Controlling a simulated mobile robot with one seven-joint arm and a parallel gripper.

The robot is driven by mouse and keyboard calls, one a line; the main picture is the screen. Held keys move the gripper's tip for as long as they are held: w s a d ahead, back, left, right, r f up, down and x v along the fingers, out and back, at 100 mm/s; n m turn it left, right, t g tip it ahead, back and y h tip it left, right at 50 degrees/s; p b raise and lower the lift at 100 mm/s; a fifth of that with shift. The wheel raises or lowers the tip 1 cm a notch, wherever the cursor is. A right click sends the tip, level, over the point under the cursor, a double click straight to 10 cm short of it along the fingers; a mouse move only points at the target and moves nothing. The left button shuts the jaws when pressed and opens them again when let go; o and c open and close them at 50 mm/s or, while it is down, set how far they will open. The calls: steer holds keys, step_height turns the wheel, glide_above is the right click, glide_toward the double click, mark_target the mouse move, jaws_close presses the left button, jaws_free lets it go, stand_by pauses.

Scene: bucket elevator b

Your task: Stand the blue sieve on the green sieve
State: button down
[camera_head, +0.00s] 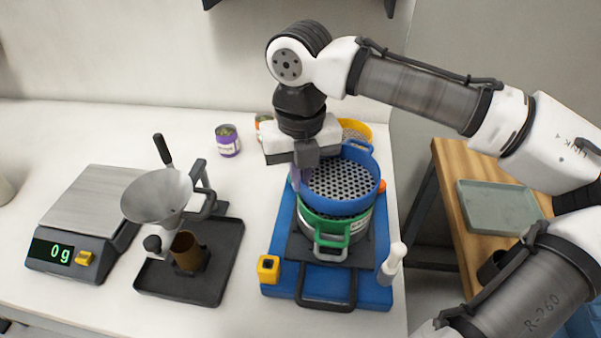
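The blue sieve (374,198), a round pan with a perforated floor, is directly over the green sieve (323,223), shifted slightly to the back right and a little tilted. The green sieve's front handle and front rim show below it; its inside is mostly hidden. I cannot tell whether the two sieves touch or a small gap is between them. My gripper (302,166) is at the back-left rim of the blue sieve and looks shut on it, though the fingertips are partly hidden.
The green sieve stands on a blue base (283,245) with a black front handle. A white-handled tool (392,260) is at its right. A funnel stand (160,195) and scale (85,215) are at left. A yellow sieve (356,130) and cans (228,142) are behind.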

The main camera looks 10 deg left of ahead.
steer(key=shift+f, duration=0.6)
steer(key=c, duration=1.6)
jaws_free()
steer(key=shift+c, duration=0.2)
steer(key=shift+r, duration=0.15)
step_height(320, 180, up, 13)
steer(key=b, duration=0.1)
